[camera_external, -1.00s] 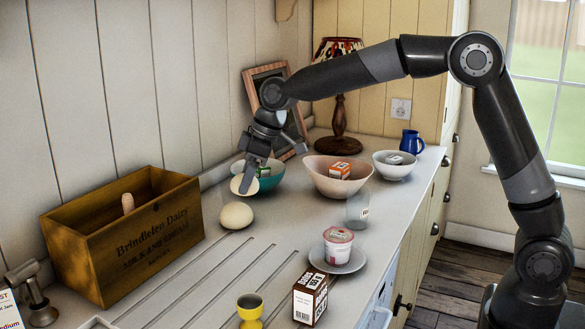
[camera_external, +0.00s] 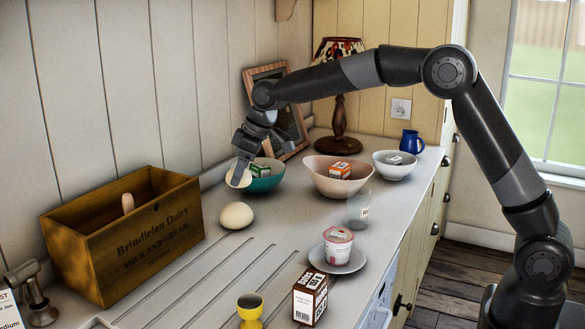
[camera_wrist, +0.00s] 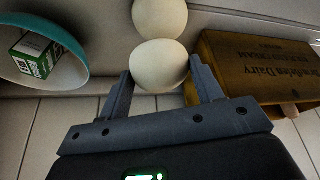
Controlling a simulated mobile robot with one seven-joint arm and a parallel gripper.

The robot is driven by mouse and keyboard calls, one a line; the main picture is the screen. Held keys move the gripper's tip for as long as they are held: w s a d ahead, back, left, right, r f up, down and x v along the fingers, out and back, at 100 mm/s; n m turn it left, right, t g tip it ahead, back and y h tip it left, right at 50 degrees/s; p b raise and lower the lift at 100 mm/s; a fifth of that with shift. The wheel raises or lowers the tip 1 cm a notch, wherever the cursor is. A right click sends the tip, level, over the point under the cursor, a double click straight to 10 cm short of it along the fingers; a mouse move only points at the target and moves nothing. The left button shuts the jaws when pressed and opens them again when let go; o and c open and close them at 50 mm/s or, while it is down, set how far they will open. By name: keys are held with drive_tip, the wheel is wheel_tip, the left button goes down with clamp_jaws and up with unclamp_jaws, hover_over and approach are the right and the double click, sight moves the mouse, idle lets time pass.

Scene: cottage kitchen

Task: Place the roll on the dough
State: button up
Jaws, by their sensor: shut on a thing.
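The roll (camera_external: 238,179), a pale rounded piece, is held between the fingers of my gripper (camera_external: 241,172). In the wrist view the roll (camera_wrist: 158,68) sits between the two fingers of the gripper (camera_wrist: 158,85). The dough (camera_external: 236,216), a smooth cream ball, lies on the counter below and slightly in front of the held roll. A gap shows between them in the external view. In the wrist view the dough (camera_wrist: 160,17) shows just beyond the roll, partly cut off by the frame's top edge.
A wooden crate (camera_external: 158,238) stands left of the dough. A teal bowl (camera_external: 264,183) with a small green carton is close on the right. A pink bowl (camera_external: 322,183), a clear glass (camera_external: 358,210) and a yogurt cup (camera_external: 337,244) stand farther right.

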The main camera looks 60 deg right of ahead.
drive_tip(key=shift+w+a+f, duration=0.35)
drive_tip(key=shift+a+f, duration=0.1)
drive_tip(key=shift+a, duration=0.15)
drive_tip(key=shift+f, duration=2)
drive_tip(key=shift+f, duration=0.1)
drive_tip(key=o, duration=0.7)
drive_tip(key=shift+o, duration=0.2)
